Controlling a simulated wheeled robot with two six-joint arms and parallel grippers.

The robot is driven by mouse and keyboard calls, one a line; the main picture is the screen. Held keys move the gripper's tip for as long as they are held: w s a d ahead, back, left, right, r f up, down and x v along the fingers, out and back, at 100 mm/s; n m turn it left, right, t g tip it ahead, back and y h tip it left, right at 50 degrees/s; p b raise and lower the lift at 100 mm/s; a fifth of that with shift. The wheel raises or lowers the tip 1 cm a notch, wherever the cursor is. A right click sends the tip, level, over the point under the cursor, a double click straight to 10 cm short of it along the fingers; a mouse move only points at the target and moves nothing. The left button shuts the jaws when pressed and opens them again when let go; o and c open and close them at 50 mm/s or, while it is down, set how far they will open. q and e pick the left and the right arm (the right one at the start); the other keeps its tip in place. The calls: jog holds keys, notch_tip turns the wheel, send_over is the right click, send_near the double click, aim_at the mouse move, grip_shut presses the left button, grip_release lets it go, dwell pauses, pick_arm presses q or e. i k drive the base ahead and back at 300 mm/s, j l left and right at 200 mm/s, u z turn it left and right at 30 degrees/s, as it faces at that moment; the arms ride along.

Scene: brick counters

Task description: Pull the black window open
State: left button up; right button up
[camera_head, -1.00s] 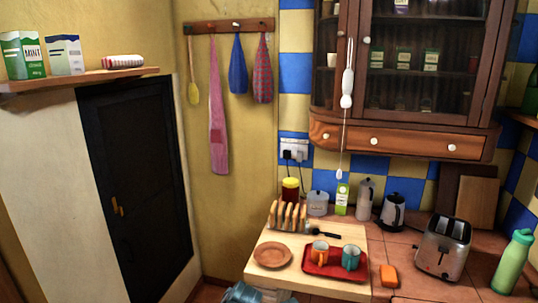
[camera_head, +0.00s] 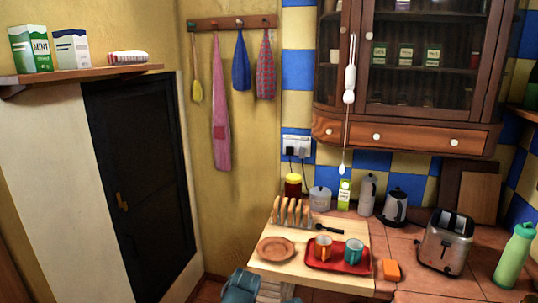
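The black window (camera_head: 145,195) is a tall dark panel set in the pale wall at the left of the head view. It looks shut, with no gap visible along its edges. A small gold-brown handle (camera_head: 122,201) sits on its left part, about mid-height. Neither of my grippers shows in the head view, and nothing touches the window or its handle.
A wooden shelf (camera_head: 92,77) with cartons juts out above the window. A counter (camera_head: 290,272) with a red tray (camera_head: 339,267) and a toaster (camera_head: 446,243) stands right. A partly cut-off blue object (camera_head: 240,287) is at the bottom edge. Aprons hang between.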

aim_at(136, 123)
jog(key=i+u, duration=0.25)
jog(key=i, duration=0.6)
